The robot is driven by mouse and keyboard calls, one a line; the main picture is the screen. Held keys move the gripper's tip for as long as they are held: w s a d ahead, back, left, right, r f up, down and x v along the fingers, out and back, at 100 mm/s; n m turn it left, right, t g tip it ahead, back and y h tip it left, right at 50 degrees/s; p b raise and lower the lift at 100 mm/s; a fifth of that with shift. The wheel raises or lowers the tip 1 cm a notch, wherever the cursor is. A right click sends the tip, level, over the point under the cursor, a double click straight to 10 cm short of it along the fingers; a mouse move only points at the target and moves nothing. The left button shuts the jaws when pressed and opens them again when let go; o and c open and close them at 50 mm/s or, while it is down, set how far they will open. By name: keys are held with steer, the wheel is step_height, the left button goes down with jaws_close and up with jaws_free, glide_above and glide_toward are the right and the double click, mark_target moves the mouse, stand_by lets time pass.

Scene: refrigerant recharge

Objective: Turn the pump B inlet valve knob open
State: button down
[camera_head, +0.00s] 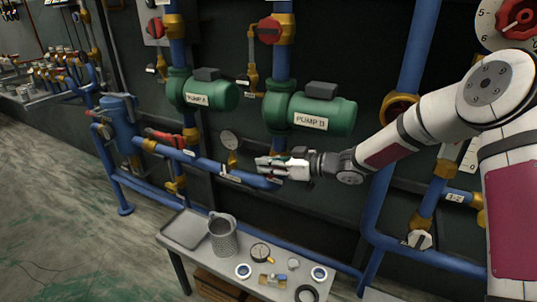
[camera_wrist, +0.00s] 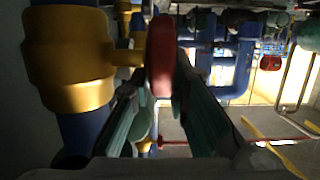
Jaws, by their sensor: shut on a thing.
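The green pump B (camera_head: 322,112) hangs on a blue vertical pipe, with its white label facing out. My gripper (camera_head: 264,167) is just below it, at the lower part of that pipe, and covers the valve there in the head view. In the wrist view, a red knob (camera_wrist: 161,55) stands on a short stem from a large brass valve body (camera_wrist: 68,60). My gripper (camera_wrist: 158,105) has its two fingers on either side of the knob and is shut on it. The far side of the knob is hidden, and its turn angle cannot be told.
Green pump A (camera_head: 209,95) stands left of pump B. A pressure gauge (camera_head: 229,140) is left of my gripper. Below is a bench (camera_head: 205,252) with a metal jug (camera_head: 222,238), a tray and small parts. A blue horizontal pipe (camera_head: 215,167) runs close to my gripper.

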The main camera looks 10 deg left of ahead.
steer(key=shift+a+h+p, duration=0.15)
steer(key=shift+h+p, duration=0.45)
steer(key=shift+p, duration=1)
steer(key=shift+g, duration=0.3)
steer(key=shift+f, duration=0.1)
steer(key=c, duration=1.5)
jaws_free()
steer(key=shift+c, duration=0.2)
